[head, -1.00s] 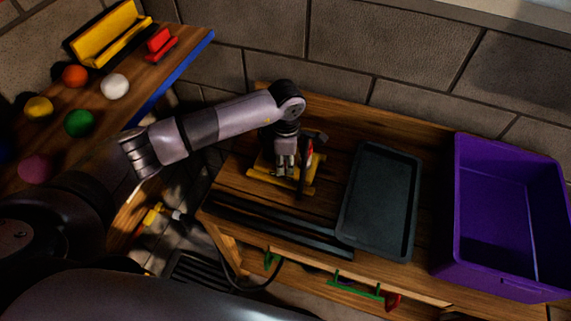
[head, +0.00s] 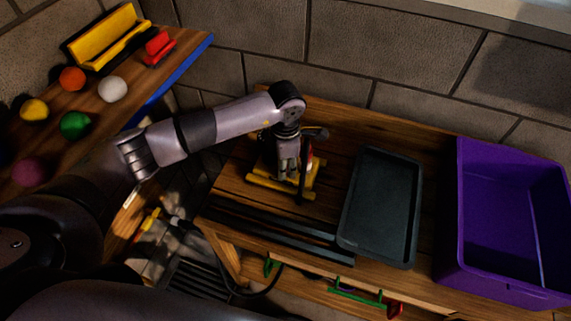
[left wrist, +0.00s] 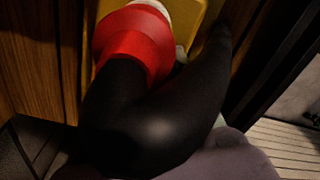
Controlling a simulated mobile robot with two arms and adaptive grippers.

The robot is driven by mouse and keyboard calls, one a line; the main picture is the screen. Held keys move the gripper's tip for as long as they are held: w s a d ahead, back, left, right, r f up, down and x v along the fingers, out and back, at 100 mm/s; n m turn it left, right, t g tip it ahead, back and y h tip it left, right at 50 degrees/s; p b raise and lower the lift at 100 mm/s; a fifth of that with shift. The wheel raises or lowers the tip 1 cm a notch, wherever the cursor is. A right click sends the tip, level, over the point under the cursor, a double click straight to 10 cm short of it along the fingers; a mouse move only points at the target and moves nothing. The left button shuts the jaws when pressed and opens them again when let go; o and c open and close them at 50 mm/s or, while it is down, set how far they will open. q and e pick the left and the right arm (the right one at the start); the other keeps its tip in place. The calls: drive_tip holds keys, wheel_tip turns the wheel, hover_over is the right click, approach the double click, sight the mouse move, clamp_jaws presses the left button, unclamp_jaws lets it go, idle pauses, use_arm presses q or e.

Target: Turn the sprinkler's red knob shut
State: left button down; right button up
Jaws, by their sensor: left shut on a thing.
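The sprinkler has a yellow base (head: 265,183) and stands on the wooden workbench. Its red part shows just right of my left gripper (head: 288,172) in the head view, next to a dark upright piece. In the left wrist view, the red knob (left wrist: 135,42) is close up, with the yellow base (left wrist: 203,18) behind it. My left gripper's dark fingers (left wrist: 155,110) are against the red knob and shut on it; they hide its lower part. My right gripper is not in view.
A dark tray (head: 380,208) lies right of the sprinkler, and a purple bin (head: 455,270) stands at the far right. Dark bars (head: 275,232) lie along the bench front. A side shelf (head: 100,125) at the left holds several coloured balls. A block wall is behind.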

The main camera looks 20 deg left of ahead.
use_arm(q)
drive_tip(key=c, duration=1.3)
unclamp_jaws()
